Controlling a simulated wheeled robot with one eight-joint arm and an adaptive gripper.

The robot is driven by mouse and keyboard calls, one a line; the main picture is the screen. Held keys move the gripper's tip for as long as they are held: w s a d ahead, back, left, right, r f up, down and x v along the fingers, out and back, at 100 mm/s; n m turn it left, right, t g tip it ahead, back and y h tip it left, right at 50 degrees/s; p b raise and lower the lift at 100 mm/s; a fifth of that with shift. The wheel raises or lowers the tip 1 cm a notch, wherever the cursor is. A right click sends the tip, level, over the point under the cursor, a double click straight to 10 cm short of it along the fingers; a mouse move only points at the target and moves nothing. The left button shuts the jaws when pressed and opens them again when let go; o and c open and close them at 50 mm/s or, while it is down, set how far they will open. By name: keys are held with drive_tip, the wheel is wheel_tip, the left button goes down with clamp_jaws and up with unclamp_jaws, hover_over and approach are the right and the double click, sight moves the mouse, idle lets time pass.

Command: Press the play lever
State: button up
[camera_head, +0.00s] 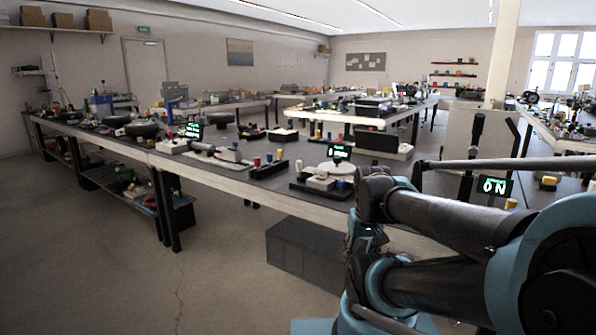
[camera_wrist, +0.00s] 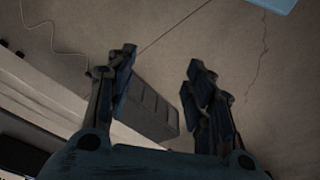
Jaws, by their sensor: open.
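Nothing in view is clearly marked as the play lever. A dark upright lever-like handle (camera_head: 476,130) stands at the right of the near table in the head view, partly behind my arm. Close by is a small display (camera_head: 495,187) that reads ON in light green. My gripper (camera_wrist: 160,72) shows in the wrist view with its two dark fingers apart and nothing between them. It faces the floor and a table's edge, touching no lever there. In the head view I cannot make out the fingers among my arm links.
A long table (camera_head: 255,193) with devices and small lit displays runs across the head view. A dark box (camera_head: 305,250) stands on the floor under it; a dark box (camera_wrist: 145,105) also shows in the wrist view. The floor at left is clear.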

drive_tip(key=shift+s+r, duration=0.25)
drive_tip(key=shift+s, duration=0.05)
drive_tip(key=c, duration=0.4)
drive_tip(key=shift+r, duration=0.25)
drive_tip(key=c, duration=0.5)
drive_tip(key=w+r+n+h, duration=0.1)
drive_tip(key=w+r+n, duration=0.1)
drive_tip(key=w, duration=0.1)
drive_tip(key=w+r+n, duration=0.3)
drive_tip(key=w+r+n+h, duration=0.1)
drive_tip(key=w+r+n, duration=0.1)
drive_tip(key=w, duration=0.1)
drive_tip(key=shift+w+a+r+h, duration=0.2)
drive_tip(key=shift+r+h, duration=0.05)
drive_tip(key=shift+h, duration=0.05)
clamp_jaws()
drive_tip(key=w+a+r+n+t+h, duration=0.15)
drive_tip(key=w+a+r+n, duration=0.25)
drive_tip(key=w+a+n, duration=0.5)
drive_tip(key=w+a+r+n+t+h, duration=0.1)
drive_tip(key=w+a+r+n+h, duration=0.25)
drive_tip(key=w+a, duration=0.55)
drive_tip(key=w+a+n+t, duration=0.2)
drive_tip(key=w+a+n, duration=0.4)
drive_tip(key=a, duration=0.5)
drive_tip(key=shift+w+a+r+h, duration=0.15)
drive_tip(key=shift+w+r+h, duration=0.25)
drive_tip(key=shift+w, duration=0.25)
drive_tip(key=shift+t, duration=0.25)
